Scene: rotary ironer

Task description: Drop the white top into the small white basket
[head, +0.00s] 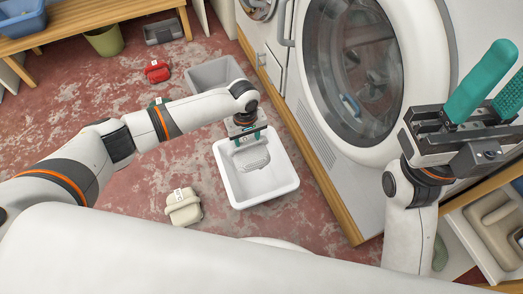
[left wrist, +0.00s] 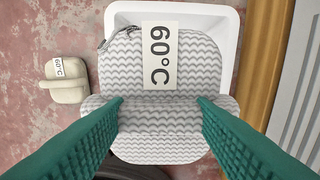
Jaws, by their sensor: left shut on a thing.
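The white top (head: 251,158) is a folded bundle with a grey wavy pattern. My left gripper (head: 247,138) is shut on it and holds it over the small white basket (head: 264,192). In the left wrist view the top (left wrist: 160,150) lies between the two green fingers and shows a 60°C tag. The white basket's rim (left wrist: 112,22) shows behind it, and the top hides much of the inside. I cannot tell whether the top touches the basket floor. My right gripper (head: 507,75) is raised at the right, its fingers apart and empty.
A cream bundle (head: 184,207) with a 60°C tag lies on the floor left of the basket. A grey basket (head: 213,72) stands behind, and a red bundle (head: 157,71) lies farther left. A machine with a round door (head: 355,65) stands at the right, with a wooden edge along its base.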

